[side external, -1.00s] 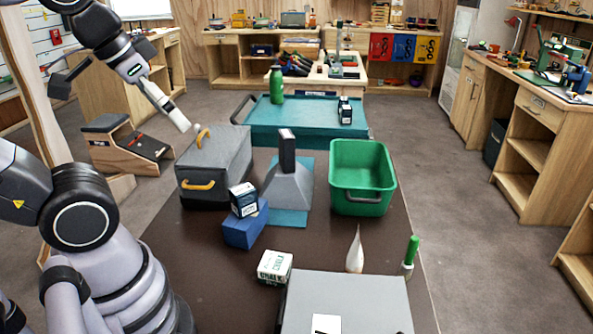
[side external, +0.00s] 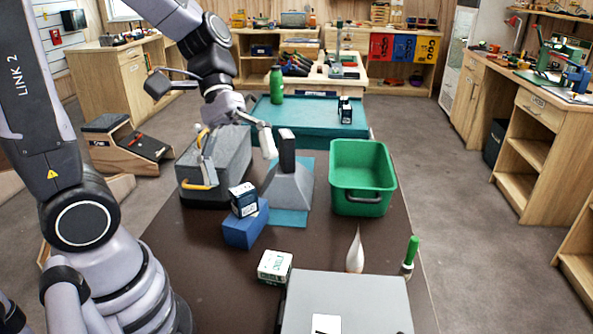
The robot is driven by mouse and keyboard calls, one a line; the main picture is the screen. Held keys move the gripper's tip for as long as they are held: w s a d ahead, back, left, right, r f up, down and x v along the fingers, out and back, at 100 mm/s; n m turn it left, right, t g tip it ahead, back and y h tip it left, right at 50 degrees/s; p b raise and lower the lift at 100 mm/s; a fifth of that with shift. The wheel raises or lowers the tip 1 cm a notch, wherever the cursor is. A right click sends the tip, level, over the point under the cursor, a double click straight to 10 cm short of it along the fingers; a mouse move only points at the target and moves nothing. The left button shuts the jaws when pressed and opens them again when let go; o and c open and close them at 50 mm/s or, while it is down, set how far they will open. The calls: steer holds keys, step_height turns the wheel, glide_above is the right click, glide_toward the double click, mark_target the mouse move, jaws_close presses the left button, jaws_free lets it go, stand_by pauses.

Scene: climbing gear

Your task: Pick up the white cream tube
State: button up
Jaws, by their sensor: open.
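The white cream tube (side external: 355,252) stands upright on the brown table, its narrow end pointing up, near the front right. It is left of a green-handled item with a white base (side external: 410,257) and behind a grey flat-topped case. My gripper (side external: 237,150) is open and empty, high at the back left, over or in front of the dark grey box with yellow handles. Its fingers are spread wide, and one pale fingertip shows just left of the small dark block. The tube is well apart from the gripper, towards the camera and to the right.
A grey tapered stand (side external: 288,188) carries a dark block (side external: 287,150). A green bin (side external: 362,178) stands at right. A blue box (side external: 245,228) bears a small dark-and-white box (side external: 243,199). A chalk box (side external: 274,266) and the grey case (side external: 345,300) are in front. Table around the tube's back is clear.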

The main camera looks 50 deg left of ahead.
steer(key=w+d+f+n+h, duration=0.1)
steer(key=w+d+n+h, duration=0.3)
steer(key=w+h, duration=0.15)
steer(key=n+t+y, duration=0.2)
steer(key=n+t, duration=1.3)
steer(key=n, duration=0.3)
glide_above(358, 231)
steer(key=v, duration=0.4)
step_height(358, 231, down, 17)
steer(key=shift+h, duration=0.25)
steer(key=f, duration=0.7)
steer(key=shift+w+d+f, duration=0.2)
steer(key=shift+w+d, duration=0.05)
steer(key=shift+d, duration=0.1)
steer(key=shift+x, duration=1.35)
steer(key=shift+r, duration=0.2)
steer(key=c, duration=1.3)
